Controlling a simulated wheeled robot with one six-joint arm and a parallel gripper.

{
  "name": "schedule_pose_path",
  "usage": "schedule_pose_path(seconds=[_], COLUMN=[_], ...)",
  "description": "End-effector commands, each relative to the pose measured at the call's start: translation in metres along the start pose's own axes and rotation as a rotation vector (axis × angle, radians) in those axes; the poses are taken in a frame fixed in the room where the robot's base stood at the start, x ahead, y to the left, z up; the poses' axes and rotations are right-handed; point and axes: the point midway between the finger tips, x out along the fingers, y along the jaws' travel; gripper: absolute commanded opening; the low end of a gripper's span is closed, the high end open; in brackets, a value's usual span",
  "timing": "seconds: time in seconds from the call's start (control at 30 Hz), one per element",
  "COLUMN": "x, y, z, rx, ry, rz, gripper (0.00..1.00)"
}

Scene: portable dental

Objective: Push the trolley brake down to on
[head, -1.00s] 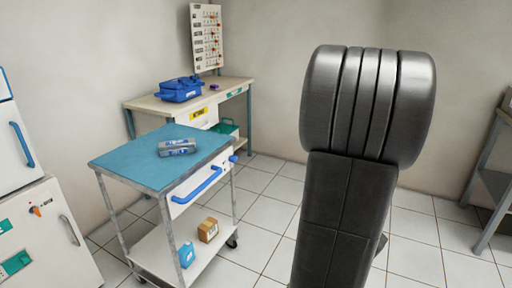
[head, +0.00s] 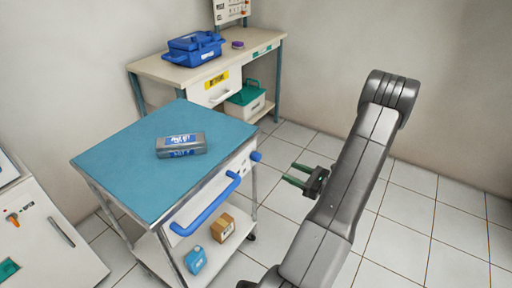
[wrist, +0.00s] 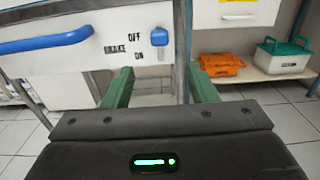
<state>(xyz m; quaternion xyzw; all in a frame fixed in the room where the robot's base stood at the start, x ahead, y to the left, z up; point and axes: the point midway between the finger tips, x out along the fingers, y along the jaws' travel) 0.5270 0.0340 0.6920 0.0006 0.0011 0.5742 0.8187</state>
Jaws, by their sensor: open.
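The trolley (head: 150,165) has a blue top and stands left of my arm in the head view. Its brake lever, a blue knob (wrist: 159,37), shows in the wrist view on the white front panel, right of the printed words OFF, BRAKE and ON. The knob sits level with OFF, above ON. It also shows in the head view (head: 256,157) at the panel's right end. My gripper (head: 291,175) is open and empty, to the right of the trolley and apart from the knob. In the wrist view its green fingers (wrist: 161,84) reach forward below the knob.
A blue handle (head: 207,203) runs along the trolley front. A grey box (head: 181,149) lies on top; a brown box (head: 222,227) and blue container (head: 195,260) stand below. A bench (head: 165,71) with a blue case (head: 194,47) stands behind. Floor at right is clear.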

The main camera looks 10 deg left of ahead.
Motion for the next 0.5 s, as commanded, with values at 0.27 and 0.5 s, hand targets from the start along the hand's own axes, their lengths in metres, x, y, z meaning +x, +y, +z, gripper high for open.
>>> schedule_pose_path(seconds=[0.27,0.5], x=[0.038,0.090], y=[0.000,0.001], z=[0.000,0.000], rx=[0.000,-0.001], ry=[-0.002,-0.001], rz=[0.003,0.004], gripper=[0.53,0.53])
